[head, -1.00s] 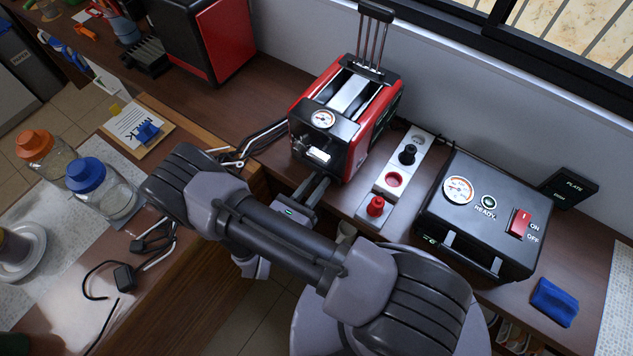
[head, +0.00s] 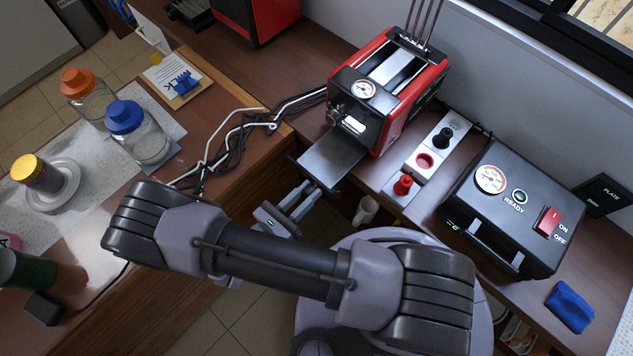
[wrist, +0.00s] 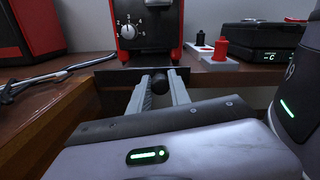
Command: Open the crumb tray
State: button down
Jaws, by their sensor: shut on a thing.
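The red and black toaster (head: 410,100) stands on the wooden counter, with a dial on its top and a small knob on its front. Its crumb tray (head: 330,160), a flat grey plate, sticks out from the low front of the toaster, past the counter edge. In the wrist view the tray's front panel (wrist: 112,79) spans behind my fingers. My gripper (head: 315,188) is at the tray's outer edge and shut on its round black knob (wrist: 159,82). The tray's inner end is hidden under the toaster.
A black box with a gauge and red switch (head: 520,205) and a panel with a red knob (head: 403,186) stand right of the toaster. Black and white cables (head: 235,140) lie to its left. Glass jars (head: 140,135) stand on the left counter. A cup (head: 366,210) shows below the counter edge.

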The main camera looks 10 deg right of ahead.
jog(key=shift+s+a, duration=0.15)
jog(key=shift+a, duration=0.1)
jog(key=c, duration=1.2)
grip_release()
jog(key=p+v, duration=0.2)
jog(key=v, duration=1.5)
jog(key=shift+s, duration=0.15)
jog(key=shift+a+r, duration=0.1)
